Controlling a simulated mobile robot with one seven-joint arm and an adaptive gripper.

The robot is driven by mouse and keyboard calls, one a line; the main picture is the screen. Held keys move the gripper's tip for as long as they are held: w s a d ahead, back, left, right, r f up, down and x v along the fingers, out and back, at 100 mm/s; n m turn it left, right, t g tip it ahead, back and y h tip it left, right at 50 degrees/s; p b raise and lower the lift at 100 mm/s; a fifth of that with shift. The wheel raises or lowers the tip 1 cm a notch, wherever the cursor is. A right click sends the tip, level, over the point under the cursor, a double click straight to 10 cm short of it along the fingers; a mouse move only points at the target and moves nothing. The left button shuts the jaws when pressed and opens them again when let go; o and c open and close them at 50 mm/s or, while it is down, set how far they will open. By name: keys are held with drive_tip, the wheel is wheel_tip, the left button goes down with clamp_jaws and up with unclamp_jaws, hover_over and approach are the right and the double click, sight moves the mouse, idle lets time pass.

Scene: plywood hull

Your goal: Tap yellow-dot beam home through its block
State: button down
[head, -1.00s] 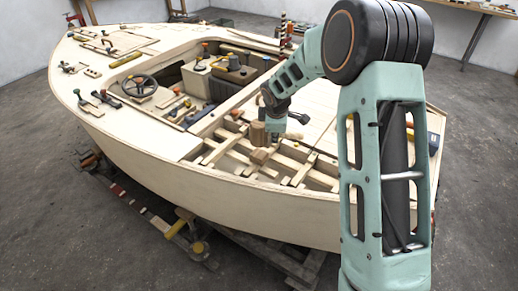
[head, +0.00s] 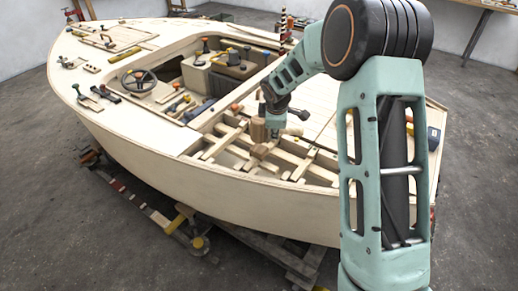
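My gripper (head: 275,121) is over the open framed bay of the boat hull. It appears closed around the handle of a wooden mallet (head: 258,129), whose head hangs just left of the fingers. Beams (head: 224,142) cross the bay below, some running through small wooden blocks. A short block (head: 259,151) lies just under the mallet head; I cannot tell whether they touch. No yellow dot can be made out at this size, so I cannot tell which beam carries it.
The plywood boat (head: 180,150) stands on a low wooden cradle (head: 285,262). A steering wheel (head: 139,82), tools and clamps lie on its deck to the left. A yellow-and-dark tool (head: 433,137) sits at the right edge. The bay's ribs and rim surround my gripper closely.

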wheel_tip(320, 180, down, 5)
drive_tip(key=b, duration=0.4)
wheel_tip(320, 180, up, 6)
drive_tip(key=p, duration=0.4)
drive_tip(key=shift+f, duration=0.3)
